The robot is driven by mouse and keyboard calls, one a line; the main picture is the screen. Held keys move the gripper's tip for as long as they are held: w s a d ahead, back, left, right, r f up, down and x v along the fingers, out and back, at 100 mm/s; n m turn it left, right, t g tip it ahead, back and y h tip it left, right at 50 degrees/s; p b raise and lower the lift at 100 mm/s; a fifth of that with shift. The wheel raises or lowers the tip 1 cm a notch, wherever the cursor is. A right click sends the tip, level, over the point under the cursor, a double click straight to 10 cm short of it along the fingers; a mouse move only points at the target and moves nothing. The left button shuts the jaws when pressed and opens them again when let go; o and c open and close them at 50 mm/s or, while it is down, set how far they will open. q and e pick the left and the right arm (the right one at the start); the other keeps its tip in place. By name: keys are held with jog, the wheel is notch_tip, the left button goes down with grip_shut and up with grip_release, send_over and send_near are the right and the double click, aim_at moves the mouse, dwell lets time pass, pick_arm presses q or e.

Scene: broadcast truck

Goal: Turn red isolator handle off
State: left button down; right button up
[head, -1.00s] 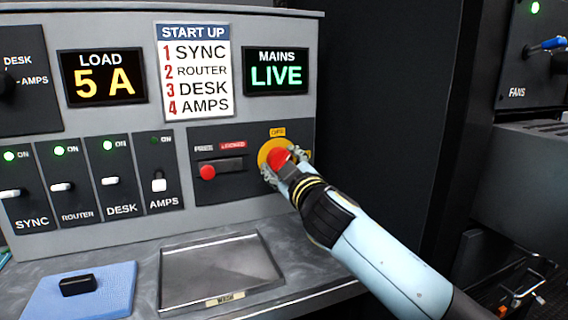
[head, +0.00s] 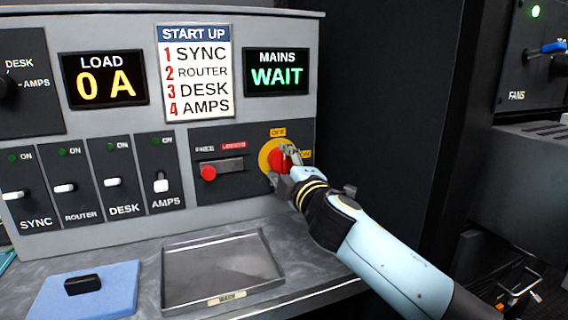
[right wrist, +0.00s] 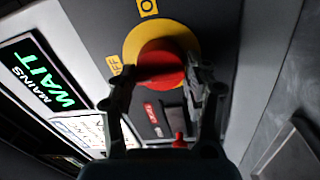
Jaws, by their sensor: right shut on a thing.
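The red isolator handle (head: 279,161) sits on a round yellow plate (head: 265,153) at the right end of the grey panel. The OFF label (head: 278,132) is above the plate and an ON label (head: 306,154) is to its right. My right gripper (head: 285,165) is shut on the handle and partly covers it. In the right wrist view the red handle (right wrist: 160,60) lies between the two fingertips (right wrist: 160,82). The exact angle of the handle is hard to tell behind the fingers. My left gripper is not in view.
The MAINS display (head: 276,73) reads WAIT and the LOAD display (head: 103,80) reads 0 A. A small red knob (head: 208,173) is left of the handle. Several switches line the panel's left. A shallow tray (head: 222,297) and blue mat (head: 120,290) lie on the shelf below.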

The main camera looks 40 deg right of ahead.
jog(key=shift+f, duration=0.25)
jog(key=o, duration=1.1)
jog(key=shift+a+r, duration=0.1)
jog(key=shift+o, duration=0.2)
jog(key=v, duration=1.2)
